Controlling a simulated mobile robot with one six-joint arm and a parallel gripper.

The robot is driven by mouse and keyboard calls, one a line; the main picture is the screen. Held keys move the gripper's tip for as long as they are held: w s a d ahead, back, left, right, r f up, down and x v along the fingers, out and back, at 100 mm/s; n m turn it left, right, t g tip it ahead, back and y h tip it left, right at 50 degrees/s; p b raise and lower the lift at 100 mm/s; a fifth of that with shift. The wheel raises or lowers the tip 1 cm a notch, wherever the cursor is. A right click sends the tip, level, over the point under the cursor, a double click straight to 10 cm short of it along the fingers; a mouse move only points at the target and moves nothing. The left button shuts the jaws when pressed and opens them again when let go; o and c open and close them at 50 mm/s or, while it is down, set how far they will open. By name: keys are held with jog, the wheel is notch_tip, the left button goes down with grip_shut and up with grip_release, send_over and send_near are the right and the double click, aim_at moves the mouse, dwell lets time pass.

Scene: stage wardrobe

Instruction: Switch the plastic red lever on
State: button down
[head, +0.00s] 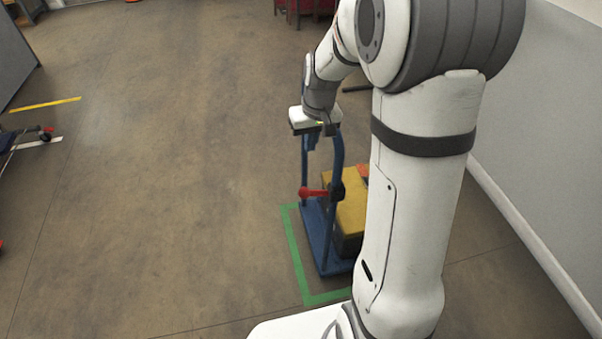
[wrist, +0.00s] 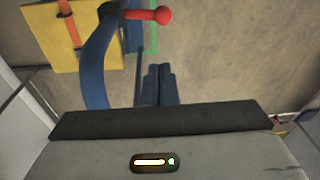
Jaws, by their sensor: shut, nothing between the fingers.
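The red lever (head: 313,192) sticks out to the left from a dark pivot on the upright frame of a blue trolley (head: 324,245). In the wrist view the red lever (wrist: 148,15) lies near the top edge, its round knob pointing right. My gripper (wrist: 158,72) is shut and empty, its fingers together below the lever in that picture and apart from it. In the head view my gripper (head: 312,140) hangs near the top of the trolley's frame, above the lever; its fingertips are hard to make out there.
A yellow box (head: 344,205) with an orange strap stands on the trolley. Green tape (head: 292,245) marks the floor around it. A wall (head: 545,130) runs along the right. Another object with a red part (head: 47,130) is at far left. The floor between is clear.

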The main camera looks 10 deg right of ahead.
dwell(0.3)
send_over(316, 192)
jog(key=w+a, duration=0.2)
jog(key=a, duration=0.1)
notch_tip(316, 192, down, 12)
jog(key=shift+s+d+f+b, duration=0.15)
jog(key=shift+b, duration=0.25)
jog(key=shift+s+f, duration=0.3)
jog(key=shift+f, duration=0.3)
jog(key=shift+a, duration=0.3)
jog(key=shift+d+f, duration=0.1)
jog(key=shift+d, duration=0.05)
jog(key=shift+a+f+b, duration=0.45)
jog(key=shift+f+b, duration=0.25)
jog(key=shift+b, duration=0.1)
jog(key=shift+a+f+b, duration=0.45)
jog(key=shift+f+b, duration=0.2)
jog(key=shift+b, duration=0.15)
jog(key=shift+a+f+b, duration=0.35)
jog(key=shift+f+b, duration=0.5)
jog(key=shift+f, duration=0.05)
jog(key=shift+a+f+b, duration=0.3)
jog(key=shift+f+b, duration=0.5)
jog(key=shift+f, duration=0.05)
